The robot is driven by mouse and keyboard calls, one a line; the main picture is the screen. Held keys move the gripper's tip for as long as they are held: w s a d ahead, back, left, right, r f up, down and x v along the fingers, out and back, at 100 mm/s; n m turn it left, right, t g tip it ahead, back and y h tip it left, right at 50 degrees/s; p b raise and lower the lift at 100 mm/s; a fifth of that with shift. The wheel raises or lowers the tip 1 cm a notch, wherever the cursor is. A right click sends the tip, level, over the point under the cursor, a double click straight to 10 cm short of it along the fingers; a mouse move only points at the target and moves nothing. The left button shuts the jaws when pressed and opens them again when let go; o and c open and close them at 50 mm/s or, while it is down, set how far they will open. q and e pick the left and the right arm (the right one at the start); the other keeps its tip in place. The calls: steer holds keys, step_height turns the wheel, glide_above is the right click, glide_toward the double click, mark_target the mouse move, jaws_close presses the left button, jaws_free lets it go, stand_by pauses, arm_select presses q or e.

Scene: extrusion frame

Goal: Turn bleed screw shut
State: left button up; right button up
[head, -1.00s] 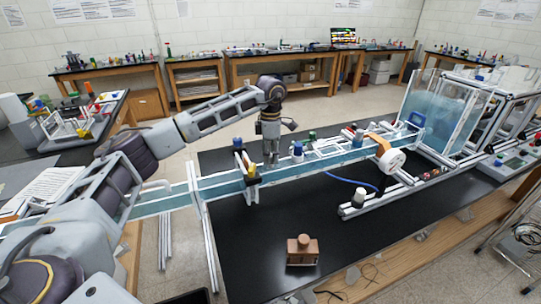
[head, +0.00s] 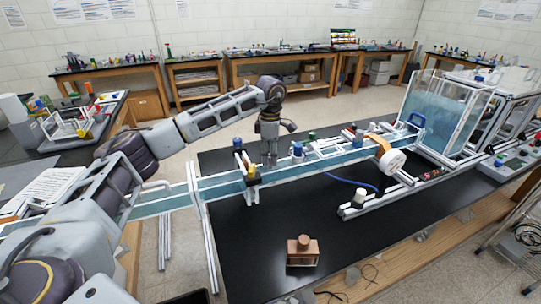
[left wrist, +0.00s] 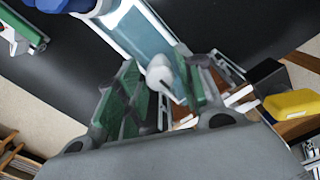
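My left gripper (head: 270,163) points straight down over the long water channel (head: 224,184) in the head view. In the left wrist view, the two green-padded fingers (left wrist: 160,88) stand apart on either side of a small white knob-like part (left wrist: 159,72), which looks like the bleed screw. There is a gap on its left side; whether the right finger touches it is unclear. In the head view the gripper hides this part. My right gripper is in neither view.
A yellow-ended black clamp (head: 252,171) stands close left of the gripper. A blue-capped part (head: 297,150) is close to its right. A white wheel with an orange strap (head: 390,160) and a water tank (head: 440,112) are farther right. A brown block (head: 302,250) lies on the black bench.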

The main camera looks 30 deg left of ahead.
mark_target(270, 156)
arm_select(q)
steer(key=shift+o, duration=0.5)
step_height(270, 156, up, 12)
stand_by(0.6)
steer(key=shift+s+f, duration=0.1)
steer(key=shift+f, duration=0.05)
stand_by(0.6)
